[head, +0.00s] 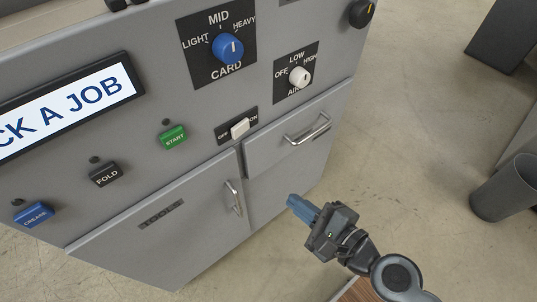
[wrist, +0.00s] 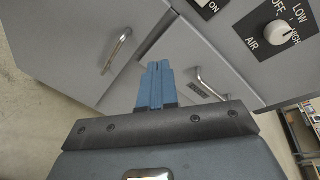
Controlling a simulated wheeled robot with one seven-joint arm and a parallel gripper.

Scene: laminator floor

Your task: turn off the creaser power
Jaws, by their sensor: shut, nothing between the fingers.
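The creaser is a grey cabinet machine (head: 205,120) filling the left and middle of the head view. A white rocker switch (head: 240,128) on a black OFF/ON plate sits on its front, above the drawer and door; its handle leans a little toward the right. Part of the ON plate shows in the wrist view (wrist: 209,8). My gripper (head: 292,201) is shut and empty, in front of the lower cabinet, below and right of the switch and apart from it. Its blue fingers show together in the wrist view (wrist: 157,68).
Near the switch are a blue CARD knob (head: 228,48), a white AIR knob (head: 299,76), a green START button (head: 173,137) and FOLD (head: 106,174) and CREASE (head: 33,213) buttons. Drawer (head: 307,130) and door (head: 232,197) handles stick out. A grey bin (head: 506,188) stands right on open floor.

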